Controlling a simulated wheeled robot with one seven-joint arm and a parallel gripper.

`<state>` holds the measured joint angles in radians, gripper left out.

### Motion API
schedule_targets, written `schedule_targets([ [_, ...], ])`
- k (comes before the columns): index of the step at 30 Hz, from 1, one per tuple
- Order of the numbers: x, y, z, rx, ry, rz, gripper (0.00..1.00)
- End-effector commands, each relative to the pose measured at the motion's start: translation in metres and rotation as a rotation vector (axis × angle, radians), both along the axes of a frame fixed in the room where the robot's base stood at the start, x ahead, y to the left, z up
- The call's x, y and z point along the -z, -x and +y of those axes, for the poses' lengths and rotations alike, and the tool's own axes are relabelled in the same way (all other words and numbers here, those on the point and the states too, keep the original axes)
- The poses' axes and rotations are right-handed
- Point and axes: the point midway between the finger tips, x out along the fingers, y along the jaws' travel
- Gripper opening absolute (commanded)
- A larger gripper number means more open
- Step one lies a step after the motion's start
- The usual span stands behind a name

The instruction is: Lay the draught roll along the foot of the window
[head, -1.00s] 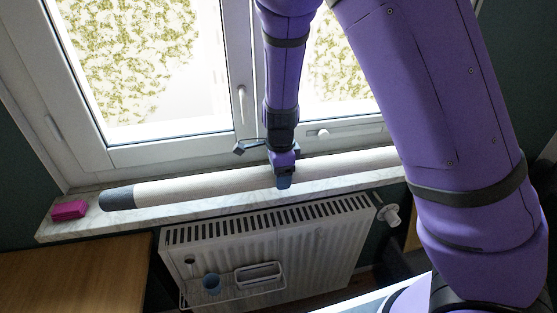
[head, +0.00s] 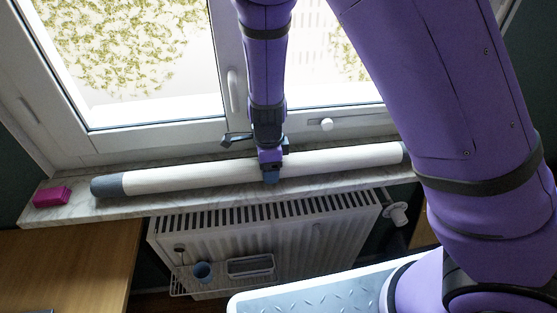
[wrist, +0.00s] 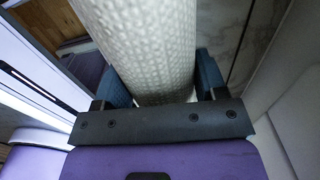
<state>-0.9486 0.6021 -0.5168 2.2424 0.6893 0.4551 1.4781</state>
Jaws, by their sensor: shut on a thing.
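The draught roll (head: 205,176) is a long white roll with dark grey ends. It lies lengthwise over the marble sill, close to the foot of the window (head: 160,145). My gripper (head: 271,176) is shut on it near its middle, from above. In the wrist view the roll's textured white cover (wrist: 150,45) sits between the two blue fingers of the gripper (wrist: 160,85). Whether the roll's underside touches the sill is hard to tell. Part of the roll behind the gripper is hidden.
A pink block (head: 52,196) lies on the sill (head: 75,212) left of the roll's end. A white radiator (head: 300,235) stands below, with a rack holding a blue cup (head: 202,271). A window handle (head: 233,90) is above. A wooden surface (head: 75,265) is at lower left.

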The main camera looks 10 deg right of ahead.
Motion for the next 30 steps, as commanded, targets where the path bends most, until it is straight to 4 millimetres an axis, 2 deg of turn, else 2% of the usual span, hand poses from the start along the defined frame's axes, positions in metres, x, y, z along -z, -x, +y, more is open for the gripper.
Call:
schedule_targets([
  [9,0.002,0.0,0.0,0.0,-0.001,-0.001,0.26],
  [10,0.002,0.0,0.0,0.0,-0.001,0.0,0.68],
  [13,0.002,0.0,0.0,0.0,-0.001,-0.001,0.91],
  [23,0.0,0.0,0.0,0.0,-0.001,-0.001,0.91],
  [26,-0.009,-0.001,0.001,-0.001,-0.002,-0.004,0.91],
  [30,-0.032,-0.001,0.001,-0.004,-0.004,-0.004,0.91],
])
